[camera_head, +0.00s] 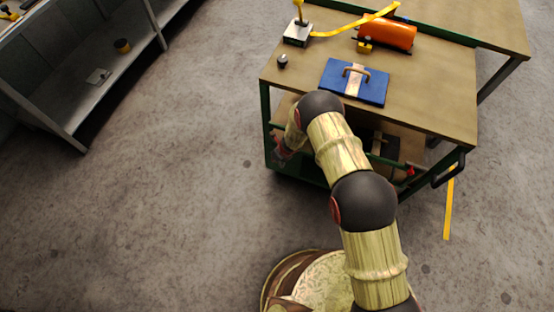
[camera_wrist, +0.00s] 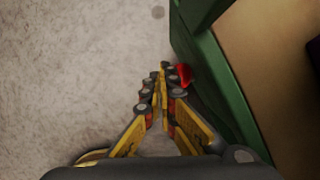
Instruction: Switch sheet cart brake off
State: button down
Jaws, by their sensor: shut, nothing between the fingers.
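The sheet cart (camera_head: 440,85) has a wooden top and a dark green frame, and stands at the upper right of the head view. Its green frame (camera_wrist: 210,65) runs down the right half of the wrist view. My gripper (camera_wrist: 165,70) is shut and empty, its yellow fingers together. A small red part (camera_wrist: 184,73) shows just right of the fingertips, against the green frame; I cannot tell whether they touch. In the head view a red knob (camera_head: 410,171) sits low on the cart's right front. I cannot tell if these are the same part, or the brake's setting.
On the cart top are a blue plate with a handle (camera_head: 342,80), an orange cylinder (camera_head: 387,33), a yellow strip (camera_head: 345,27) and a small dark knob (camera_head: 283,61). A grey shelf unit (camera_head: 100,103) stands at the left. The floor between is clear.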

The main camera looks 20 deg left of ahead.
jog(key=shift+a+f, duration=0.2)
jog(key=shift+a, duration=0.9)
